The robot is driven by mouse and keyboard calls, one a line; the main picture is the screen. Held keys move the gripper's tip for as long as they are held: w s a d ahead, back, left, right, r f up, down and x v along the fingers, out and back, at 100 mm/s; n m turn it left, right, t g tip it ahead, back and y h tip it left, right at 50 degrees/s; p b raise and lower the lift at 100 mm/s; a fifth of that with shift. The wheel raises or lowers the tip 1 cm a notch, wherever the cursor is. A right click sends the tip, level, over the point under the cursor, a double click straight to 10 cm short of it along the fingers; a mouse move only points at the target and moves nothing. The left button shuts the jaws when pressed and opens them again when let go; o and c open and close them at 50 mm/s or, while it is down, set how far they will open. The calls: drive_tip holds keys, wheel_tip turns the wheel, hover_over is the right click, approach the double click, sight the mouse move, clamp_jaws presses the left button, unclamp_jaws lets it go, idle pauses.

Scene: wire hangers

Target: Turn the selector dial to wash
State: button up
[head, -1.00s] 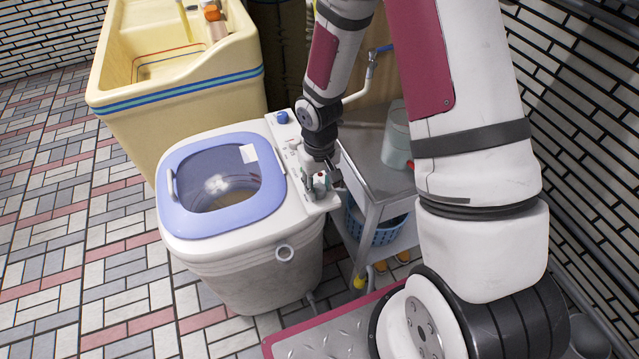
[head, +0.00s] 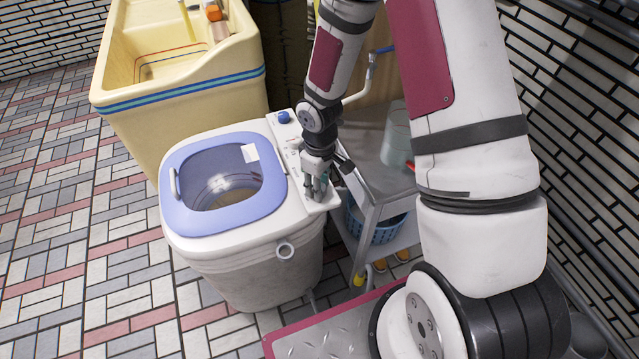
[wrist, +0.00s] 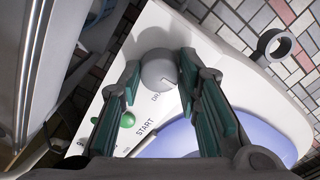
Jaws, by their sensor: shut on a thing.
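The washing machine (head: 245,265) stands left of my arm, with a white control panel (head: 303,152) along its right side. In the wrist view a round grey selector dial (wrist: 158,68) with a thin pointer mark sits on the panel. The letters "DR" show beside it, partly covered; I cannot read the full setting. My gripper (wrist: 161,76) is shut on the dial, one green-padded finger on each side. In the head view my gripper (head: 318,186) is at the panel's near end and hides the dial.
A green button (wrist: 126,119) and the word "START" are close to the fingers. A blue knob (head: 283,117) is at the panel's far end. A metal cart (head: 378,185) with a bucket stands close on the right. A yellow sink (head: 180,95) is behind.

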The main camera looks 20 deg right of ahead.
drive_tip(key=o, duration=1.1)
drive_tip(key=shift+o, duration=0.2)
drive_tip(key=shift+r, duration=0.1)
wheel_tip(320, 180, up, 12)
drive_tip(key=s+d+r+m+t+h+p, duration=0.15)
drive_tip(key=s+r, duration=0.35)
drive_tip(key=r, duration=0.5)
drive_tip(key=s+d+r+m+t+p, duration=0.1)
drive_tip(key=s+r+m+p, duration=0.3)
drive_tip(key=r, duration=0.7)
drive_tip(key=s+a+r+t+p, duration=0.1)
drive_tip(key=s+r, duration=0.4)
drive_tip(key=s, duration=0.3)
drive_tip(key=s+a+r+m+y+p, duration=0.1)
drive_tip(key=s+r, duration=0.5)
drive_tip(key=s, duration=0.2)
drive_tip(key=shift+s+t+p, duration=0.25)
drive_tip(key=shift+t+p, duration=0.1)
drive_tip(key=shift+p, duration=0.05)
